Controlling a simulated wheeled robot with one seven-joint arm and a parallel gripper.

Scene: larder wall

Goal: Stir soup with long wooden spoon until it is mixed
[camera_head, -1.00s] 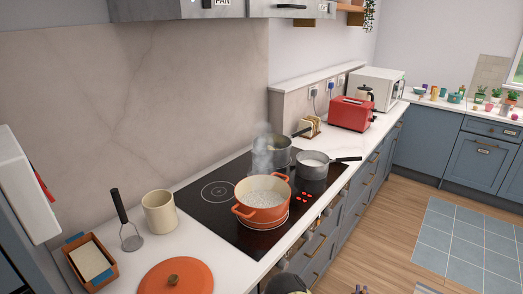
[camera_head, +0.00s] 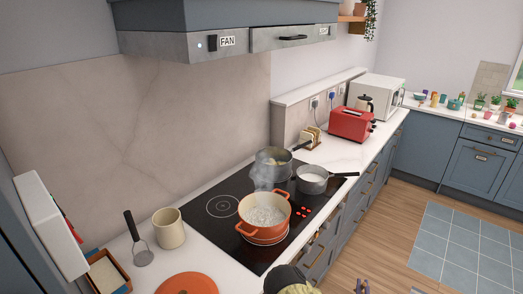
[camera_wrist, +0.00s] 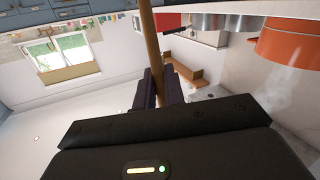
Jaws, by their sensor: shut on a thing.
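An orange pot (camera_head: 263,220) of pale, lumpy-looking soup (camera_head: 264,209) stands on the black hob, with steam above it. No spoon shows in it. In the wrist view, which looks upside down, the pot (camera_wrist: 290,44) is at the upper right. My gripper (camera_wrist: 160,85) is shut on the handle of the long wooden spoon (camera_wrist: 150,40), which runs up out of the picture. The spoon's bowl is out of view. The pot and the handle look apart in that view. I cannot make out my gripper or the spoon in the head view.
A grey pot (camera_head: 272,163) and a grey saucepan (camera_head: 312,180) stand behind the orange pot on the hob (camera_head: 222,206). A cream crock (camera_head: 169,228), a masher (camera_head: 139,250) and an orange lid (camera_head: 187,284) are at the left. The hood (camera_head: 220,45) hangs above.

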